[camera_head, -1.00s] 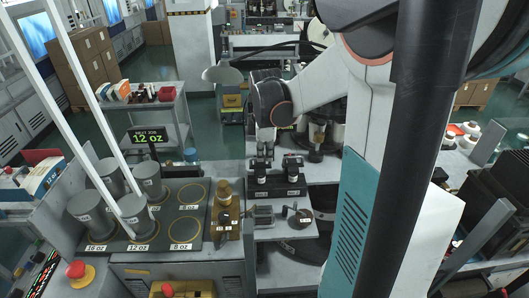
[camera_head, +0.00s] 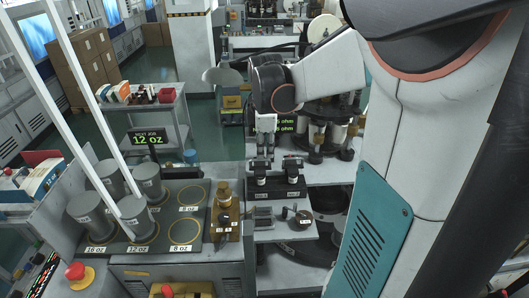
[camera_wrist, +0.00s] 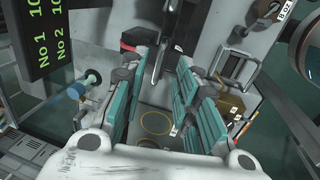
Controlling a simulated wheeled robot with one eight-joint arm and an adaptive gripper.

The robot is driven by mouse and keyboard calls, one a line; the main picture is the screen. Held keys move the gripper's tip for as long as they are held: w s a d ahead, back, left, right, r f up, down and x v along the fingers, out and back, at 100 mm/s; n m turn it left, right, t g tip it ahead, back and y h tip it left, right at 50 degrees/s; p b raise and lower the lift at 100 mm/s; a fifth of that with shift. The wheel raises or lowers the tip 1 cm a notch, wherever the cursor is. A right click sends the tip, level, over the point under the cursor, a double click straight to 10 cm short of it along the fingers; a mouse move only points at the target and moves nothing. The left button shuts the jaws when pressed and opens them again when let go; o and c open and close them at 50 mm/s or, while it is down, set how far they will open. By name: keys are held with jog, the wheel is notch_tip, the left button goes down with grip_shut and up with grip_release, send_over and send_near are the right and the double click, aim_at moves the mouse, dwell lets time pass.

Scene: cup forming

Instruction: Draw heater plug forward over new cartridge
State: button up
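My gripper (camera_head: 265,155) points down just above a black block (camera_head: 276,194) that holds two upright dark cylinders with pale labels, a left one (camera_head: 261,176) and a right one (camera_head: 292,172). The fingers hang near the left cylinder; I cannot tell whether they touch it. I cannot tell which part is the heater plug or the new cartridge.
A small bench in front of the block carries a ridged grey piece (camera_head: 263,215) and a dark round knob (camera_head: 303,216). A green-lettered display (camera_head: 287,124) is behind the gripper.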

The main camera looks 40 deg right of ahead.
jog(key=r, duration=0.3)
jog(key=shift+s+a+r, duration=0.2)
jog(key=shift+s, duration=0.1)
dwell(0.3)
